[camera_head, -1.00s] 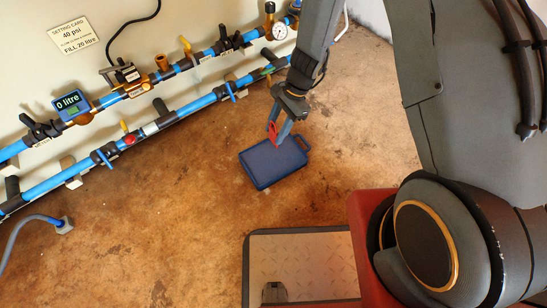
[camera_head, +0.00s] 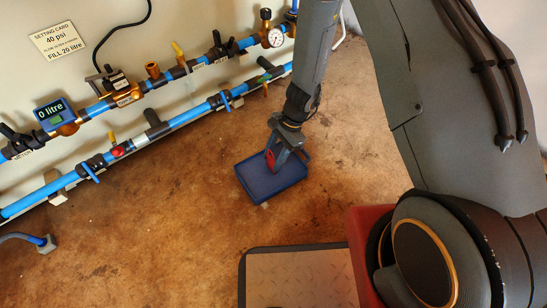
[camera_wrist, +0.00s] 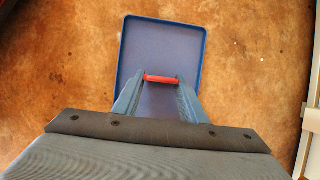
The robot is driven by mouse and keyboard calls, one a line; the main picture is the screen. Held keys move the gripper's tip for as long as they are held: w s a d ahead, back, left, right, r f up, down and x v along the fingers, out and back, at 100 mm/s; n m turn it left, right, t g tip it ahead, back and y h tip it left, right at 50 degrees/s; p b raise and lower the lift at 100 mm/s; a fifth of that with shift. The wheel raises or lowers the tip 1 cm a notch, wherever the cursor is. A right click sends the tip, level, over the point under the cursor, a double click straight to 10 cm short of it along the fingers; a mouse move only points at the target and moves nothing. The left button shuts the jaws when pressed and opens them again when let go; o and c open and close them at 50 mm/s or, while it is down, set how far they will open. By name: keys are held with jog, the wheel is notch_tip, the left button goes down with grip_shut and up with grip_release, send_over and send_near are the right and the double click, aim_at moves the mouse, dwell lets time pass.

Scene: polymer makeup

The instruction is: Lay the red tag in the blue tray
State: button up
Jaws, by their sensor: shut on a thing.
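The blue tray (camera_head: 258,186) is a shallow rectangular tray on the brown floor, below the pipes in the head view. In the wrist view the tray (camera_wrist: 190,48) lies beneath and ahead of the fingers. My gripper (camera_head: 274,156) points down over the tray. It is shut on the red tag (camera_head: 270,161), which also shows as a narrow red bar between the fingertips in the wrist view (camera_wrist: 161,79). I cannot tell whether the tag touches the tray's floor. The tray's near part is hidden behind my gripper in the wrist view.
Two blue pipe runs (camera_head: 178,119) with valves and gauges line the wall at the upper left. A setting card (camera_head: 58,40) and a meter reading "0 litre" (camera_head: 55,113) are there. A metal plate with a dark border (camera_head: 300,278) is at the bottom. The floor around the tray is clear.

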jog(key=shift+f, duration=0.15)
jog(key=o, duration=1)
